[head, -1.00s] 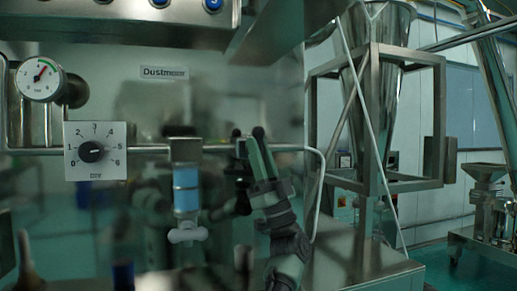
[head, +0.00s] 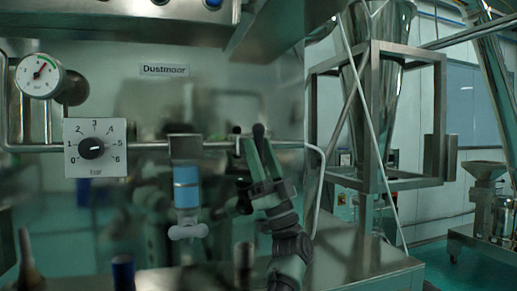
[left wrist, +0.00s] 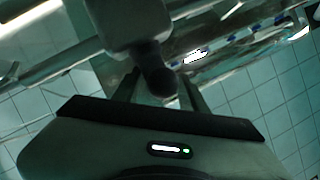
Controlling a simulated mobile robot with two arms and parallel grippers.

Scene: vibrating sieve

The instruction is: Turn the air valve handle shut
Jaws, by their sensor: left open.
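My left gripper (head: 257,150) reaches up from the bottom centre in the head view, its fingers raised at the metal pipe (head: 215,147). A small dark fitting on the pipe, apparently the air valve (head: 237,146), is just left of the fingers and partly hidden by them. In the left wrist view a dark rounded end, apparently the valve handle (left wrist: 157,83), hangs from a grey body between the two fingers of the open left gripper (left wrist: 160,92). I cannot tell whether the fingers touch it. My right gripper is not in view.
A blue filter (head: 186,188) with a grey tee-shaped knob hangs from the pipe at left. A dial (head: 91,147) and a pressure gauge (head: 39,76) are farther left. A steel frame with a funnel (head: 378,100) stands at right. Several blurred upright items stand along the bottom.

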